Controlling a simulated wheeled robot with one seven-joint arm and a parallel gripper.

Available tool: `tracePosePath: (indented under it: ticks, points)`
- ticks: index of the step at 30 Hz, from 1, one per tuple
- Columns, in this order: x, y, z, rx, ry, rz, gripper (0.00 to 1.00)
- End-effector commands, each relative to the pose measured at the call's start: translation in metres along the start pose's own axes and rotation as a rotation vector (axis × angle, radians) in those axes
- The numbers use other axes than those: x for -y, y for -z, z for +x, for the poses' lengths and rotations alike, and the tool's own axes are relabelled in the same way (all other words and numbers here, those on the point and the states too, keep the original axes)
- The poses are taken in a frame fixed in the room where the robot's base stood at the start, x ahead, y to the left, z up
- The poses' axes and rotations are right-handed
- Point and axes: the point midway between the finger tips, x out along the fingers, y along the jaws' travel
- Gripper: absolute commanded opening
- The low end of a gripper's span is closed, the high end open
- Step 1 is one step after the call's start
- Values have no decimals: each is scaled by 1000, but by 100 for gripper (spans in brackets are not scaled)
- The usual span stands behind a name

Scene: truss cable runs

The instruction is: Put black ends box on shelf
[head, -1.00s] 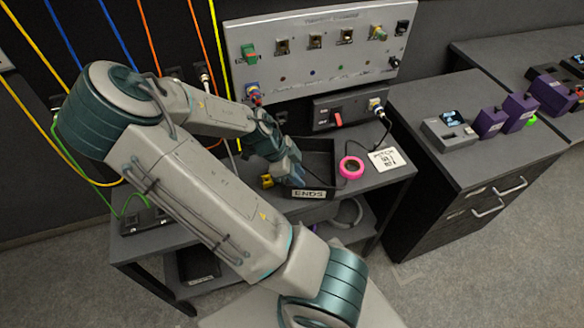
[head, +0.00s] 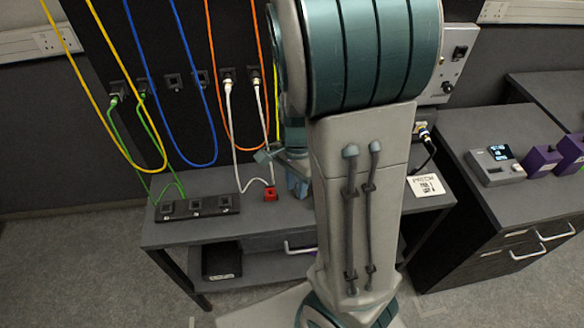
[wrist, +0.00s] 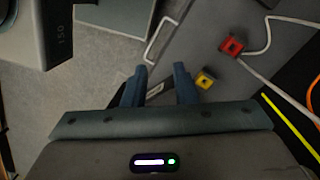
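The black ENDS box is hidden behind my arm in the head view. In the wrist view only a dark edge with a pale strip (wrist: 155,90) shows between my fingers; it may be the box's labelled front, but I cannot be sure. My gripper (wrist: 160,84) has its two blue fingers apart, over the front edge of the bench top. In the head view a blue part of my gripper (head: 297,184) shows beside my arm. The lower shelf (head: 262,268) is under the bench and partly covered by my arm.
A red connector (head: 270,194) with a white cable lies on the bench. A yellow connector (wrist: 205,80) lies close to my right finger. A labelled black tray (head: 222,262) occupies the shelf's left part. A drawer handle (head: 300,248) juts from the bench front.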

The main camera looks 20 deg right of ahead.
Motion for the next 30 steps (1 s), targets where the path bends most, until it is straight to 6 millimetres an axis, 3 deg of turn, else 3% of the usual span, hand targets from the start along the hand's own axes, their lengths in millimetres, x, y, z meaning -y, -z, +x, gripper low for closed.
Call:
tracePosePath:
  ticks: [8,15,21,30]
  points:
    - [-16,-38,-67,-58,190,-525,25]
    - [-44,-64,-115,-264,258,-944,25]
    - [-62,-76,-135,-413,235,-1152,25]
    - [-66,-79,-139,-454,219,-1210,25]
